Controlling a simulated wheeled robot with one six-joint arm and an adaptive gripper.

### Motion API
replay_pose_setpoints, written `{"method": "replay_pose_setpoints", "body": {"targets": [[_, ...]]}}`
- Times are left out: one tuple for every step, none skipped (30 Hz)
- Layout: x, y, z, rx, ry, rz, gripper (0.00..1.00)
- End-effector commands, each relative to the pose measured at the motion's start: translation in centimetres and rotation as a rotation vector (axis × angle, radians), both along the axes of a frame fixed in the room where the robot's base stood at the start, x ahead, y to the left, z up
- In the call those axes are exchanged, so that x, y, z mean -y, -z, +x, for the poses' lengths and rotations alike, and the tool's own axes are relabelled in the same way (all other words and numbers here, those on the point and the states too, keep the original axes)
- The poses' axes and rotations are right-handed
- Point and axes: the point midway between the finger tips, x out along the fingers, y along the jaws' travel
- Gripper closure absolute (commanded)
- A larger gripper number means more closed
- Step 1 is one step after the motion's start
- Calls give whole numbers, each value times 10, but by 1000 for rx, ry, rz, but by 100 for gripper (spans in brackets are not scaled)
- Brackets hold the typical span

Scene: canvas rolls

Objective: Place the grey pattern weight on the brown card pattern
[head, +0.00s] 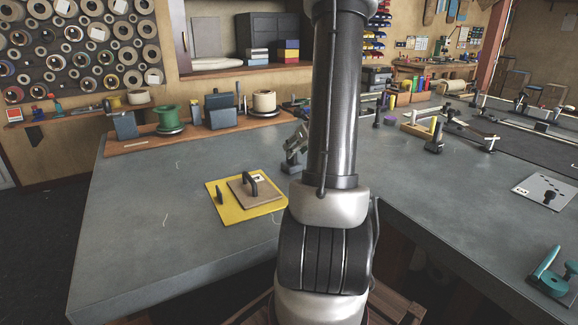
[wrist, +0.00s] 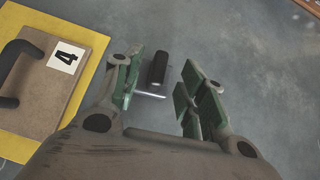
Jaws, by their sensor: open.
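The brown card pattern (head: 262,198) lies on a yellow sheet on the grey table, left of my arm in the head view. It has a black arched handle and a white label; the wrist view shows the card (wrist: 40,105) at left with the label reading 4. My gripper (wrist: 160,88) is open, its green-padded fingers on either side of a dark grey cylindrical piece (wrist: 158,68) with a pale metal edge below it. This appears to be the pattern weight, partly hidden by the gripper; contact is unclear.
A wooden shelf strip (head: 190,137) with spools and blocks lines the back edge. The table's left front is clear. A teal tool (head: 552,272) lies at the right.

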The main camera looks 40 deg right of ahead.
Motion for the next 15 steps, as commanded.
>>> {"method": "replay_pose_setpoints", "body": {"targets": [[0,8,4,-4,-1,3,59],[0,12,7,-3,-1,3,59],[1,17,11,-4,-1,3,59],[1,21,14,-4,-1,2,59],[2,24,17,-3,-1,2,59],[2,27,21,-2,-3,0,59],[2,29,24,-2,-4,0,59],[3,31,26,-1,-3,0,59],[3,32,27,-1,-4,-1,59],[3,33,28,-1,-4,-1,59],[3,33,28,-1,-4,-1,59],[3,33,29,-1,-4,-2,59],[3,33,28,-1,-4,-2,59],[3,33,28,-1,-4,-2,59],[3,33,28,-1,-4,-3,59]]}}
